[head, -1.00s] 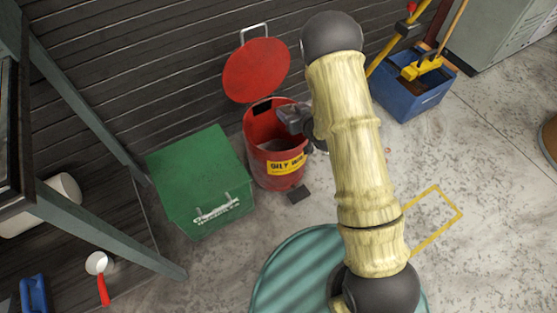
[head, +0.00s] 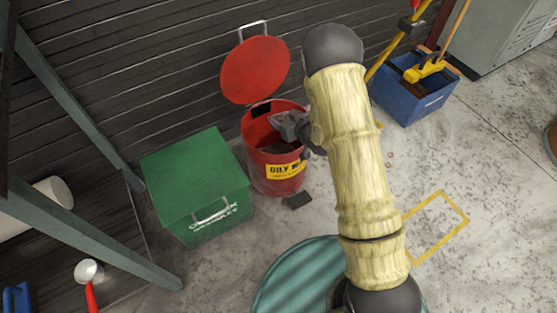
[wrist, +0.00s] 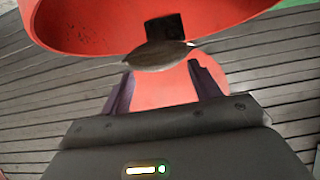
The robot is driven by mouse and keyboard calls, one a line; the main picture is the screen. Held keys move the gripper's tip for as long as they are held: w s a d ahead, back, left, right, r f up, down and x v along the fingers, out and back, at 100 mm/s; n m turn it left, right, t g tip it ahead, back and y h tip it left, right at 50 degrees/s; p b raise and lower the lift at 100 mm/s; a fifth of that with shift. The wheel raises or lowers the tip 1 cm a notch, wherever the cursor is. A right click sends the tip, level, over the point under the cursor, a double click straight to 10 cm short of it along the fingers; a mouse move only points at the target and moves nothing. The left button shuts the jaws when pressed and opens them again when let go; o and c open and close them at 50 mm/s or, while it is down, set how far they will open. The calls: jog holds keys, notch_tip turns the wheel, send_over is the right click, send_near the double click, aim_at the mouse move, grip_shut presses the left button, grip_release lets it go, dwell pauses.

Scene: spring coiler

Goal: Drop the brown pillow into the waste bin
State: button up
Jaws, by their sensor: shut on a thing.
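The waste bin (head: 277,184) is red with a yellow "OILY" label and stands against the dark slatted wall. Its round red lid (head: 255,70) is raised. My gripper (head: 285,127) is over the bin's open mouth, at its upper right. In the wrist view, my gripper (wrist: 163,78) is shut on the small brown pillow (wrist: 158,55), which spans the gap between the fingertips. The bin's red wall and rim (wrist: 90,30) lie just beyond the pillow, and the red lid (wrist: 165,88) shows behind the fingers. The pillow cannot be made out in the head view.
A green lidded box (head: 195,185) stands left of the bin. A teal ribbed drum top (head: 290,285) is in front. A blue mop bucket (head: 415,100) is at the right. A small dark block (head: 297,201) lies at the bin's foot. Grey shelf posts (head: 95,235) stand at left.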

notch_tip(320, 180, down, 2)
jog(key=shift+b, duration=0.5)
jog(key=o, duration=1.1)
jog(key=shift+r, duration=0.1)
jog(key=p+v, duration=0.8)
jog(key=v, duration=0.9)
jog(key=shift+s, duration=0.2)
jog(key=shift+d, duration=0.1)
